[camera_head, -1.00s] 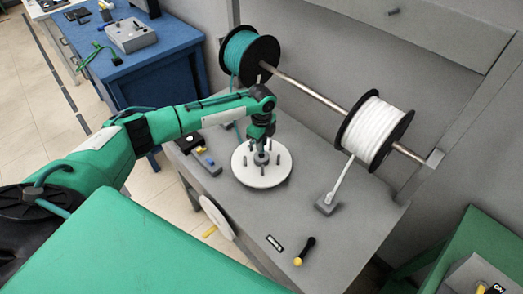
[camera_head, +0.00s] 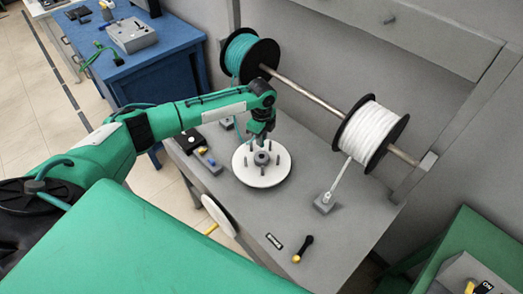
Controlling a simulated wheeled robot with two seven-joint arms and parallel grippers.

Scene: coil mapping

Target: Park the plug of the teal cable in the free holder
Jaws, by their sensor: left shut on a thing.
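The teal cable spool (camera_head: 240,56) hangs at the left of the metal rod. Its teal cable (camera_head: 237,127) drops behind my left arm and shows below it, running towards my left gripper. My left gripper (camera_head: 259,141) points down just above the round white plate with pegs (camera_head: 262,182), near its back edge. It is shut on the teal cable's plug, which the fingers mostly hide. A small grey holder block (camera_head: 226,124) shows behind my arm. The white cable's end sits in another grey holder (camera_head: 325,203) at the right. My right gripper is not in view.
The white spool (camera_head: 372,135) hangs at the right of the rod. A black-and-yellow handle (camera_head: 303,248) and a label lie at the front. A white wheel (camera_head: 217,215) stands at the table's left edge.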

